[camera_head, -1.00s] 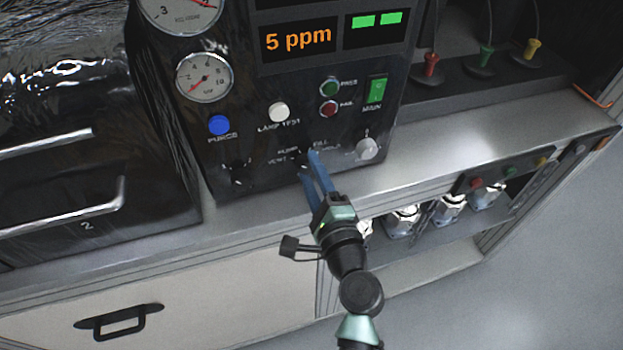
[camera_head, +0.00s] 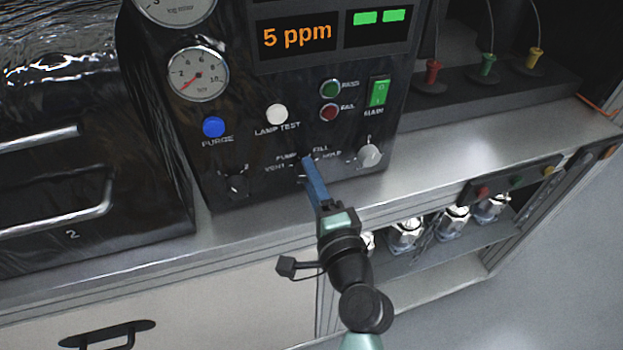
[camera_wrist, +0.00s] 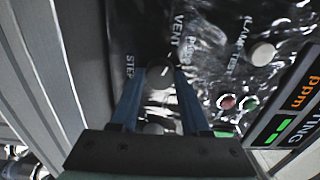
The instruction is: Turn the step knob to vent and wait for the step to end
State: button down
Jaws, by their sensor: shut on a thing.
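The step knob (camera_wrist: 160,76) is a dark round knob on the black control panel, with VENT and PUMP labels beside it in the wrist view. My gripper (camera_head: 307,163) has its blue fingers on either side of the knob and is shut on it. In the head view the fingers hide most of the knob, among the labels VENT, PUMP, FILL and HOLD. A small pale mark shows on the knob in the wrist view, but I cannot tell clearly which label it points at.
The orange display (camera_head: 297,36) reads 5 ppm, beside two green bars. A blue PURGE button (camera_head: 213,127), a white LAMP TEST button (camera_head: 277,114), another dark knob (camera_head: 237,186) and a grey knob (camera_head: 369,155) surround the step knob. The bench ledge (camera_head: 450,150) is clear.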

jog(key=shift+c, duration=1.9)
grip_release()
jog(key=b+v, duration=0.3)
jog(key=v, duration=1)
